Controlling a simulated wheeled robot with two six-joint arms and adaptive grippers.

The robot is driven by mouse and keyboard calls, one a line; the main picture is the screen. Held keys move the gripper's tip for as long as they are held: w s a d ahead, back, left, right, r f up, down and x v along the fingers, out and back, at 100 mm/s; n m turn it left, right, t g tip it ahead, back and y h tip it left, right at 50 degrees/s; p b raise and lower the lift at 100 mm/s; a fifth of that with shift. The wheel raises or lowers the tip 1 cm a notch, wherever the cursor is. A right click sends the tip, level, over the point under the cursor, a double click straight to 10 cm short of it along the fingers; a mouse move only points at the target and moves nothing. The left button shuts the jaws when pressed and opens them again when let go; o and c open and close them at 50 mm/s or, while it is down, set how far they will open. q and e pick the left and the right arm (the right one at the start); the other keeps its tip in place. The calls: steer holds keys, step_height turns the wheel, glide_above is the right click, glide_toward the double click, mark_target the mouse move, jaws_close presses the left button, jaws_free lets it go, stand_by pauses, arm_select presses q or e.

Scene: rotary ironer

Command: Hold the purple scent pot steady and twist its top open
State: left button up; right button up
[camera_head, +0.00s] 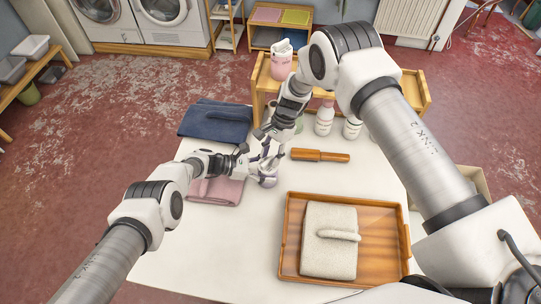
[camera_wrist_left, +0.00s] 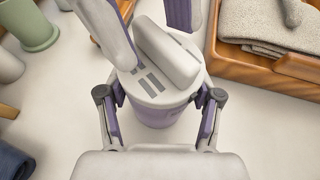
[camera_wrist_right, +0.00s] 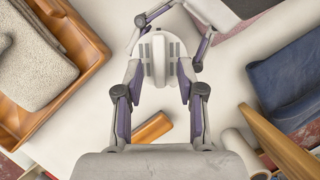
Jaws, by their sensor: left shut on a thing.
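The scent pot (camera_head: 268,181) stands on the white table, with a purple body (camera_wrist_left: 158,112) and a pale slotted lid (camera_wrist_left: 150,88) carrying a raised grip ridge (camera_wrist_left: 166,48). My left gripper (camera_wrist_left: 160,96) is shut on the pot's body from the side, one finger on each flank. My right gripper (camera_head: 273,157) comes down from above. In the right wrist view its fingers (camera_wrist_right: 156,84) stand apart on either side of the ridge (camera_wrist_right: 157,58), with gaps showing, so it looks open. The exact fingertip height against the lid is hard to tell.
A wooden tray (camera_head: 287,240) with a folded beige towel (camera_head: 325,262) lies at the front right. A pink cloth (camera_head: 215,192) and a dark blue cloth (camera_head: 213,121) lie left.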

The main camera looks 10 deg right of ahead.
steer(key=shift+s+a+f, duration=0.1)
steer(key=shift+f, duration=0.2)
jaws_close()
steer(key=n+g+h, duration=0.1)
steer(key=n, duration=0.2)
steer(key=shift+a, duration=0.15)
steer(key=n, duration=0.1)
steer(key=n+h, duration=0.1)
steer(key=n, duration=0.2)
steer(key=shift+w+a+g, duration=0.2)
steer(key=shift+w+g, duration=0.05)
steer(key=shift+g, duration=0.05)
steer(key=n, duration=0.1)
steer(key=n+h, duration=0.1)
steer(key=n, duration=0.1)
steer(key=shift+a+n+h, duration=0.2)
steer(key=shift+n+h, duration=0.1)
steer(key=shift+a+n+h, duration=0.15)
steer(key=shift+n+h, duration=0.55)
steer(key=shift+n, duration=0.9)
